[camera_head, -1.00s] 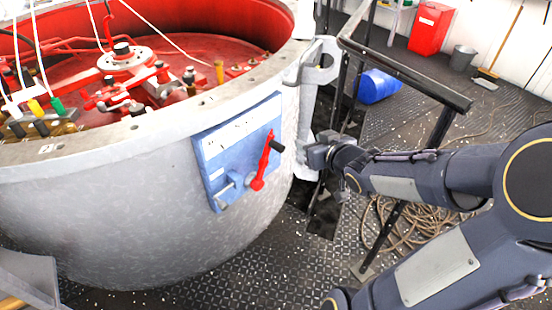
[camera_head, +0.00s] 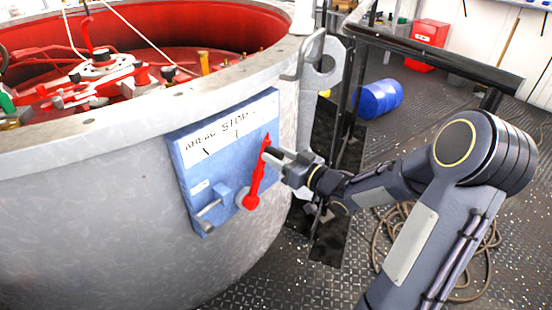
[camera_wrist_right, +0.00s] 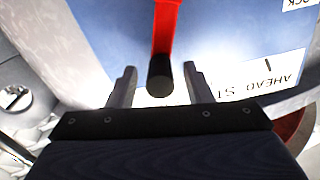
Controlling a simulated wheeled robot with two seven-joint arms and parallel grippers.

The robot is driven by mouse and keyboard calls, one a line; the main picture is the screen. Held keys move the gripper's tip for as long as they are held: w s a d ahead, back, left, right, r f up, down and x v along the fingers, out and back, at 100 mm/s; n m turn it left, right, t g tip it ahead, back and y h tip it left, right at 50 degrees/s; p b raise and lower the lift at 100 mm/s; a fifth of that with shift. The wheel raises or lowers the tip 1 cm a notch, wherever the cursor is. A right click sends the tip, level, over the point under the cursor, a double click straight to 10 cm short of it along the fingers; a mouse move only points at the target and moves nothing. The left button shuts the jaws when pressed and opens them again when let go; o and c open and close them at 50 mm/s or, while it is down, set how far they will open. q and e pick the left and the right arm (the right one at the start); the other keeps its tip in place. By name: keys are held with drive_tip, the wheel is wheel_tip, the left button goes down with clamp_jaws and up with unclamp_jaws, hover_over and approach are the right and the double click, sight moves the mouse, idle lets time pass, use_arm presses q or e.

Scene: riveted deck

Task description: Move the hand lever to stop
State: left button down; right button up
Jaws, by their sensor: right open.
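The red hand lever (camera_head: 257,178) is on a blue panel (camera_head: 222,172) fixed to the grey drum's outer wall. Its upper end leans right, to the right of the STOP label. The panel's white strip (camera_head: 205,142) reads AHEAD, then STOP, each with a tick mark; the strip's right part is hard to read. My right gripper (camera_head: 272,156) is at the lever's upper end. In the right wrist view the lever's black knob (camera_wrist_right: 160,77) shows between the two parted fingers of my right gripper (camera_wrist_right: 158,76), with gaps on both sides. My left gripper is out of view.
The big grey drum (camera_head: 90,215) with a red interior fills the left. A small latch (camera_head: 212,208) sticks out at the panel's lower left. A dark railing (camera_head: 440,55) stands behind my right arm. A blue barrel (camera_head: 378,99) and coiled rope (camera_head: 385,235) lie on the deck.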

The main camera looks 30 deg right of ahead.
drive_tip(key=shift+w+a, duration=0.2)
drive_tip(key=shift+w, duration=0.35)
clamp_jaws()
